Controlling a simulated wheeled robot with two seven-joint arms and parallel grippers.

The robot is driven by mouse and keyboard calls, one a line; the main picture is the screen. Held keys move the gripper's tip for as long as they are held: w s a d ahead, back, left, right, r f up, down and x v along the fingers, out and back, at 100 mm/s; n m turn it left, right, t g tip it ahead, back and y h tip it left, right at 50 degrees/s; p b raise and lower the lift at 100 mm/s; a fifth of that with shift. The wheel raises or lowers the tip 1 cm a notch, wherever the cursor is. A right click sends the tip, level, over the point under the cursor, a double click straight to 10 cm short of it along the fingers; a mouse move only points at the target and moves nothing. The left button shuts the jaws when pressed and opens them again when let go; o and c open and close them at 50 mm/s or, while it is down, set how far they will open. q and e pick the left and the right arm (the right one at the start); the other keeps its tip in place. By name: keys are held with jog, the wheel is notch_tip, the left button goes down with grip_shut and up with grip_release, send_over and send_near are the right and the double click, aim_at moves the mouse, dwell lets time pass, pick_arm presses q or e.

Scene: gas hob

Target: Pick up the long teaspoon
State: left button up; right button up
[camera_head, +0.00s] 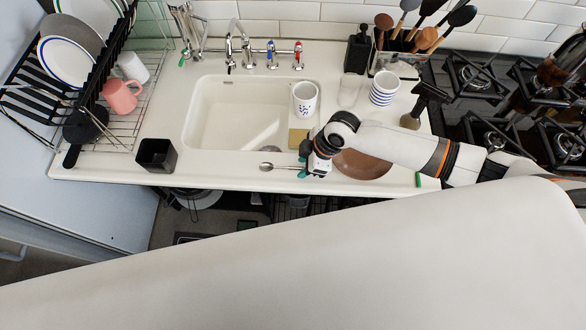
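The long teaspoon (280,167) lies along the front edge of the white counter, below the sink. Its bowl points left and its handle runs right, toward my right gripper. My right gripper (304,168) is low over the counter at the handle's right end, with teal fingertips partly visible. The gripper body hides the end of the handle, and I cannot tell whether the fingers are closed on it. My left gripper is not in view.
A brown round board or plate (362,165) lies partly under my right arm. A white sink (235,112), a speckled mug (305,97) and a yellow sponge (298,138) are behind the spoon. A black square cup (156,155) stands left. The front counter between cup and spoon is clear.

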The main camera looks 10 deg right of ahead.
jog(key=shift+f, duration=0.1)
grip_shut()
